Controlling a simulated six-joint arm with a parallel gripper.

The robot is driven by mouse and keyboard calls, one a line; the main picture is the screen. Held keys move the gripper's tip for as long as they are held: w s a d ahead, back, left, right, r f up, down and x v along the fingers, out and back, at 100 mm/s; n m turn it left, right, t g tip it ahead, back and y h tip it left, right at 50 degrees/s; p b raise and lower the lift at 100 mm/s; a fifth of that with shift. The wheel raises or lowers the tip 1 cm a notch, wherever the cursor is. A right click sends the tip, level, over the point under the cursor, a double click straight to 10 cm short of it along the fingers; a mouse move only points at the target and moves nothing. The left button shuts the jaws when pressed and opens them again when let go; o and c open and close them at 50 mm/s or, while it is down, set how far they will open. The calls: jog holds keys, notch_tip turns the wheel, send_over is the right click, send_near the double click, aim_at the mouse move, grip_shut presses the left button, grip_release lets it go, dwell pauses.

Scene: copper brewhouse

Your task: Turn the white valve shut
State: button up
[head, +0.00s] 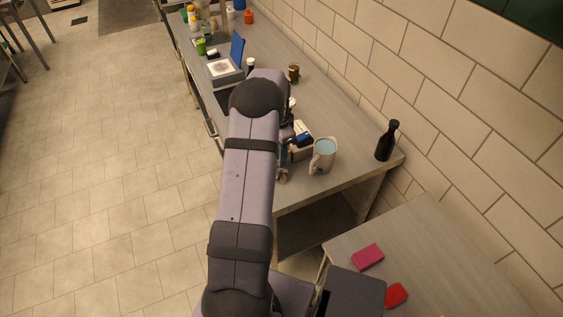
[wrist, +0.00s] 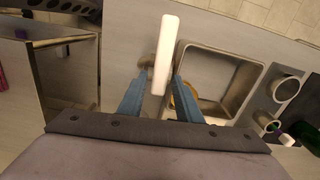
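The white valve handle (wrist: 165,55), a long flat bar, stands out in the middle of the wrist view. Its near end lies between the two blue fingertips of my gripper (wrist: 159,90). The fingers are apart, with a gap visible beside the bar, so my gripper is open around or just short of it. I cannot tell whether either finger touches it. A yellowish brass part (wrist: 188,100) shows behind the right finger. In the head view my arm covers much of the bench, and I cannot make out the valve there.
A steel sink basin (wrist: 222,85) is right of the handle in the wrist view. In the head view, a mug (head: 323,156), a small box (head: 301,139) and a dark bottle (head: 387,141) stand on the bench. A blue panel (head: 237,50) stands farther back. A tiled wall runs along the right.

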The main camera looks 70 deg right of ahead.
jog(key=shift+r+p, duration=2.15)
jog(key=shift+r, duration=0.85)
jog(key=shift+r+b, duration=0.5)
notch_tip(320, 180, up, 6)
jog(key=b, duration=0.2)
jog(key=shift+r, duration=0.15)
